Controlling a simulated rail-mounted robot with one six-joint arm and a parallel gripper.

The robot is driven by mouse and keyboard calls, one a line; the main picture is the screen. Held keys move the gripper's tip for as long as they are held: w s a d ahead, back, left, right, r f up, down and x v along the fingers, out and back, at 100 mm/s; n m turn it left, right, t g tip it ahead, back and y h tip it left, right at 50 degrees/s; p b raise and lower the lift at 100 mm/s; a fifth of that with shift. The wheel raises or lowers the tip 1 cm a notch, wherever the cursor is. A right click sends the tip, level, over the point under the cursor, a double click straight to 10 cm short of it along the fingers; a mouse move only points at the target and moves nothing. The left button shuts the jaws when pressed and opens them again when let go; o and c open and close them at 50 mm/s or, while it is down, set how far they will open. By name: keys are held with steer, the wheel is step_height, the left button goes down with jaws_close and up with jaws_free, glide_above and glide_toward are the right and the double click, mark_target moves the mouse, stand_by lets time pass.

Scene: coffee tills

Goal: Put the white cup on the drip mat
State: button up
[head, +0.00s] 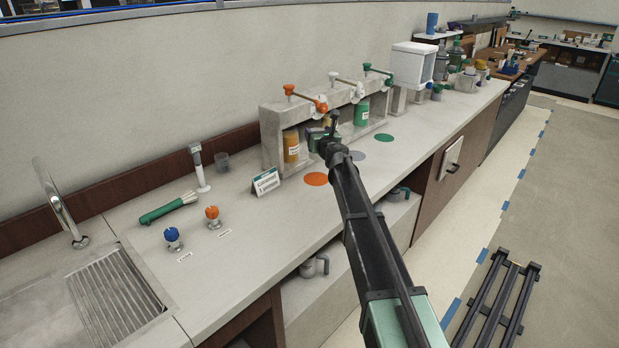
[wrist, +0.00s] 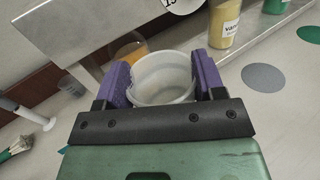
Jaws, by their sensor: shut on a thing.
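A white, slightly see-through cup (wrist: 163,85) is between the purple fingers of my gripper (wrist: 163,72) in the wrist view. The fingers press on its two sides and its open rim shows. In the head view my gripper's green body (head: 314,136) is in front of the dispenser stand, and the cup is hidden there. Flat round mats lie on the counter: orange (head: 316,179), grey (head: 357,155) and green (head: 384,138). The grey mat (wrist: 263,77) and green mat (wrist: 309,34) show right of the cup in the wrist view, apart from it.
The dispenser stand (head: 275,125) holds an orange bottle (head: 291,146) and a green bottle (head: 361,112). A ribbed sink drainer (head: 115,295) is at lower left.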

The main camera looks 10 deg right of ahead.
mark_target(319, 159)
step_height(319, 159, down, 9)
steer(key=b, duration=0.7)
steer(key=shift+f+b, duration=0.2)
steer(key=shift+b, duration=0.15)
steer(key=shift+r, duration=0.35)
steer(key=shift+f, duration=0.3)
steer(key=o, duration=1.1)
steer(key=shift+r, duration=0.1)
steer(key=shift+r+p, duration=0.25)
steer(key=shift+p, duration=0.1)
steer(key=s, duration=0.4)
steer(key=s+d, duration=0.1)
steer(key=s, duration=0.3)
steer(key=s+d, duration=0.1)
steer(key=s, duration=0.3)
